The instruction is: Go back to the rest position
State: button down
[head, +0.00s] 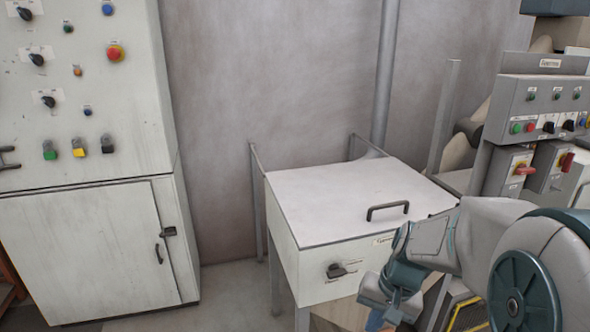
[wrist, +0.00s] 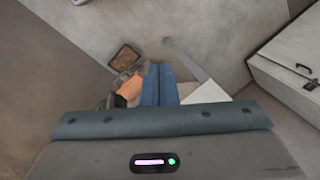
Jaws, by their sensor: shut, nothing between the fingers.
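My gripper (head: 378,318) hangs at the lower right of the head view, in front of the right part of the white lidded box (head: 335,195). Its tips are near or past the lower picture edge. In the wrist view my gripper (wrist: 158,75) shows two blue fingers pressed together, with nothing between them. My arm comes in from the right and hides the box's lower right corner. The box's lid is down, with a black handle (head: 388,208) on top and a dark knob (head: 341,270) on its front.
A grey control cabinet (head: 85,110) with knobs and buttons stands at the left, its lower door shut. A control panel (head: 540,115) with buttons and red switches is at the right. An open container (wrist: 126,57) with brownish contents shows in the wrist view. Floor is clear between cabinet and box.

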jog(key=s+r+n+t+h+p, duration=0.2)
jog(key=s+r+p, duration=0.3)
jog(key=s+r, duration=0.4)
notch_tip(320, 180, up, 3)
jog(key=shift+s+a+r+n+h, duration=0.1)
jog(key=shift+s+a+n+h, duration=0.3)
jog(key=shift+n, duration=0.5)
